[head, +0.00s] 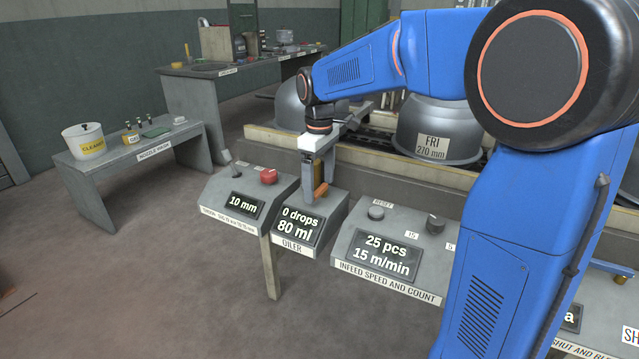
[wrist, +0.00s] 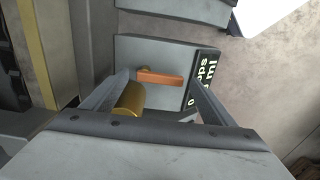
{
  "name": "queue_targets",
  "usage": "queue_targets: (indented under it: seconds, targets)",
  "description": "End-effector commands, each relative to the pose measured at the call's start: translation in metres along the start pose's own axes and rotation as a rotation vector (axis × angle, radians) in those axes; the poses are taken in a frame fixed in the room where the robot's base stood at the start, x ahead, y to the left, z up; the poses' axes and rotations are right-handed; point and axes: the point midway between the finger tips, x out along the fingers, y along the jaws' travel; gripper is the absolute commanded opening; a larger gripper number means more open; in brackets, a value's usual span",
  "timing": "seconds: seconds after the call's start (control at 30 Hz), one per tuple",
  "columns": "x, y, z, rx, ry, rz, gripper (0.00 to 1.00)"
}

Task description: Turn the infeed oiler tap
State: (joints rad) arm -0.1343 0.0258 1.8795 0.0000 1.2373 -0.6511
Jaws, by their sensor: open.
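The oiler box (head: 291,251) stands in the middle of the row of control boxes, its display reading 0 drops and 80 ml. Its tap has an orange lever (head: 321,189), which also shows in the wrist view (wrist: 160,77), lying across the picture there. A brass cylinder (wrist: 129,99) shows beside the left finger in the wrist view. My gripper (head: 314,193) points down over the oiler box. In the wrist view its two fingers (wrist: 162,88) are spread apart, with the lever seen between and beyond them. I cannot tell whether either finger touches the lever.
A left box (head: 245,190) has a red button (head: 268,176) and a small lever. The infeed speed box (head: 390,255) to the right carries knobs. Behind are metal bowls (head: 437,128) on the line. A bench (head: 130,155) stands at the left; the floor in front is clear.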

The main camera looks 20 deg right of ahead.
Motion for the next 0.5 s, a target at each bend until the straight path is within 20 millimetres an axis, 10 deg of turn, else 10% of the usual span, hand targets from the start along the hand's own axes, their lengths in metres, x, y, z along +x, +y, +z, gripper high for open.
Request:
queue_targets:
  seconds: [0.33,0.5]
  targets:
    - [0.0036,0.0001,-0.0002,0.0,0.001,0.001,0.79]
    - [0.0035,0.0001,-0.0001,0.0,0.001,0.001,0.41]
